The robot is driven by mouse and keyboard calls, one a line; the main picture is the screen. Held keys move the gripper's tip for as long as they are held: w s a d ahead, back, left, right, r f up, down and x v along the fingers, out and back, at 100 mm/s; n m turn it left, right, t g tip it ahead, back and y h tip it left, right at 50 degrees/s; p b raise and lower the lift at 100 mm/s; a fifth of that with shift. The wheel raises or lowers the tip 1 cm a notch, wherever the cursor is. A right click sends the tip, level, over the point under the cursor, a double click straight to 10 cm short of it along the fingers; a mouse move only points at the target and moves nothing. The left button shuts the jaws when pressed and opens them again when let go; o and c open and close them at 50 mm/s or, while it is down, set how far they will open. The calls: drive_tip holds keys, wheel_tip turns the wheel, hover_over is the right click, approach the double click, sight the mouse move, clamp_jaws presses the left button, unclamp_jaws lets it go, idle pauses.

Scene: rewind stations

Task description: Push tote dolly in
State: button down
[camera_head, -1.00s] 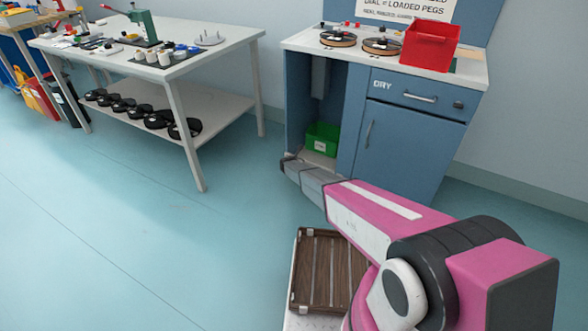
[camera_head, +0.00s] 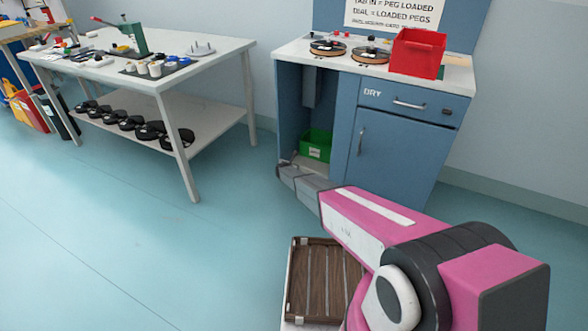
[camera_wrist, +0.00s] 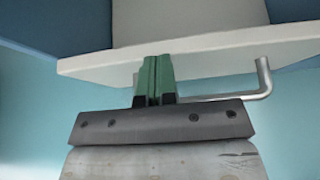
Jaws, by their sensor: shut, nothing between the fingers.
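A green tote (camera_head: 316,145) with a white label sits low in the open left bay of the blue cabinet. Under it a pale flat platform shows, likely the dolly; it is partly hidden by my arm. In the wrist view a pale board (camera_wrist: 95,66) spans the upper part, with a bent grey metal handle (camera_wrist: 262,80) below its right edge. My gripper (camera_wrist: 153,62) is shut with nothing held, its green-padded fingers overlapping the board's near edge. I cannot tell whether they touch it. In the head view, my gripper's end is at the bay's front, below the tote.
The blue cabinet (camera_head: 400,150) has a drawer marked DRY and a door. On its top are spools and a red bin (camera_head: 417,53). A white table (camera_head: 205,62) with tools stands left. A brown slatted tray (camera_head: 325,281) is below my arm. The left floor is clear.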

drive_tip(key=s+f+v, duration=0.1)
drive_tip(key=f+v, duration=0.1)
drive_tip(key=v, duration=1.1)
drive_tip(key=s+d+r+m+g, duration=0.2)
drive_tip(key=s+d+r+m, duration=0.35)
drive_tip(key=d, duration=0.25)
drive_tip(key=s+d+r+m+g+h, duration=0.1)
drive_tip(key=s+d+r+m+g, duration=0.1)
drive_tip(key=s+d+r+m, duration=0.5)
drive_tip(key=s+d+r+m+g, duration=0.25)
drive_tip(key=d+r, duration=0.25)
drive_tip(key=d, duration=0.4)
drive_tip(key=s+d+r+m+g+y, duration=0.1)
drive_tip(key=s+d+r+m+y, duration=0.1)
drive_tip(key=s+r+m, duration=0.3)
drive_tip(key=s+d+r+m+g+y, duration=0.1)
drive_tip(key=s+d+r+m, duration=0.3)
drive_tip(key=s, duration=0.8)
drive_tip(key=s+d+r+m+g+y, duration=0.2)
drive_tip(key=s+r+m, duration=0.4)
drive_tip(key=s, duration=0.3)
drive_tip(key=shift+d+m+y, duration=0.3)
drive_tip(key=shift+d+m, duration=0.35)
drive_tip(key=shift+m, duration=0.05)
drive_tip(key=shift+f+g, duration=0.1)
drive_tip(key=shift+g, duration=0.15)
